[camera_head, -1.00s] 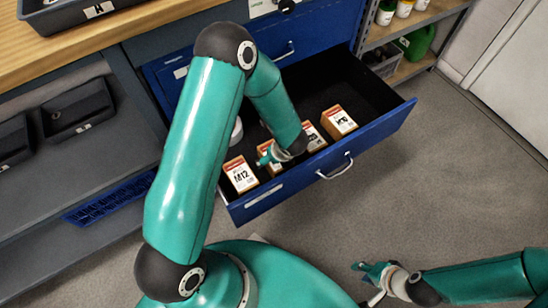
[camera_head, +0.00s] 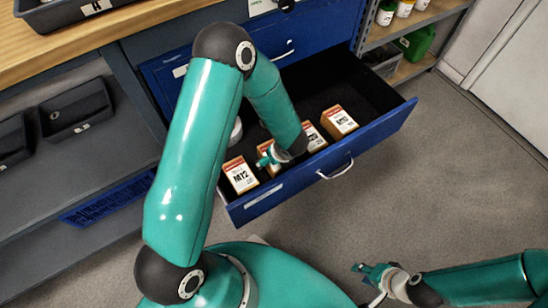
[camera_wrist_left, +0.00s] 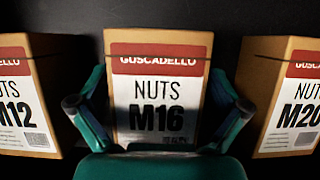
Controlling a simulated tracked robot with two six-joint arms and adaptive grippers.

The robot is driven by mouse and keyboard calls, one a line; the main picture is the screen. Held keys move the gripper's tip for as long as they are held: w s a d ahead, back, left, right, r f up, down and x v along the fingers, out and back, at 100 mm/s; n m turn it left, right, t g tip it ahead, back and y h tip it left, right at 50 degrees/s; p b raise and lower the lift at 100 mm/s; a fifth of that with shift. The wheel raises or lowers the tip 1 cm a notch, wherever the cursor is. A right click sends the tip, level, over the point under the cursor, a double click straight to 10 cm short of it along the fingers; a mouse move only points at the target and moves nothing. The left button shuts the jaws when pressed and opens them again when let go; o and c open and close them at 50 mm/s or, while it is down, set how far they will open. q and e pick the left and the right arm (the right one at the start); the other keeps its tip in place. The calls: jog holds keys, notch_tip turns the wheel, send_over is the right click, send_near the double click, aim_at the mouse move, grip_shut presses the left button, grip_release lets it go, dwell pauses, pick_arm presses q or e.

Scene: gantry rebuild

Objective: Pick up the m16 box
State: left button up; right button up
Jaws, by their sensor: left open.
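The M16 box (camera_wrist_left: 158,95) is a brown carton with a red and white label, upright in the middle of the left wrist view. My left gripper (camera_wrist_left: 160,108) is open, with one finger at each side of the box.
The M12 box (camera_head: 240,175) stands left of the M16 box, and the M20 box (camera_head: 314,137) stands to its right. Another box (camera_head: 339,121) is at the drawer's right end. The blue drawer (camera_head: 290,190) has a front wall close to the boxes.

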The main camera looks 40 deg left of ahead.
pick_arm(q)
jog(key=c, duration=1.6)
jog(key=shift+r, duration=0.1)
jog(key=shift+c, duration=0.2)
